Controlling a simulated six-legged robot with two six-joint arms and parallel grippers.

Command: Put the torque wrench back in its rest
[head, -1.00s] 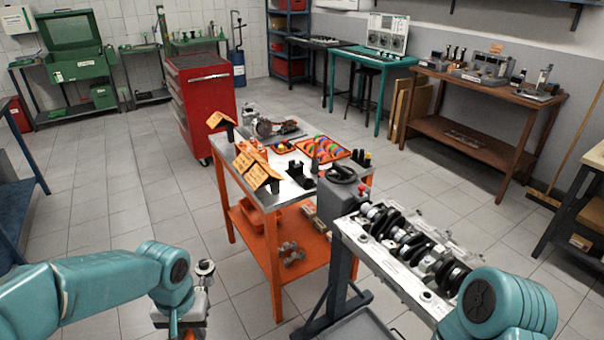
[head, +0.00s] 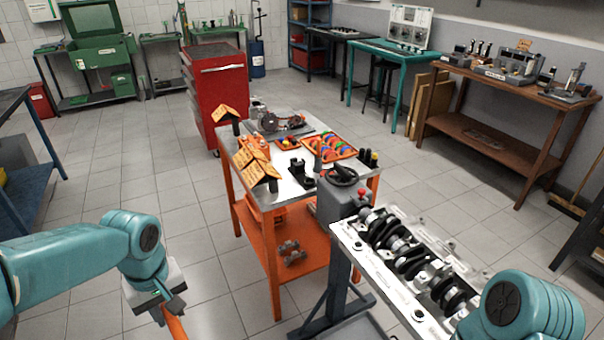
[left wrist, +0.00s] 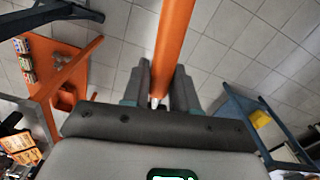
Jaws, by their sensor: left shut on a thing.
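My left gripper (head: 168,308) is at the lower left in the head view, above the floor and left of the orange cart. It is shut on an orange bar, which I take as the torque wrench (head: 177,328). In the left wrist view the bar (left wrist: 173,40) runs up from between the fingers (left wrist: 160,88); its far end is cut off. A black stand (head: 298,172) on the cart's top may be the rest; I cannot tell for sure. My right arm shows at the lower right, but its gripper is out of view.
The orange cart (head: 262,222) carries orange signs (head: 255,165), a tray of coloured rings (head: 328,148) and metal parts. An engine block with a crankshaft (head: 415,258) stands right of it. A red tool cabinet (head: 215,90) is behind. The floor left of the cart is clear.

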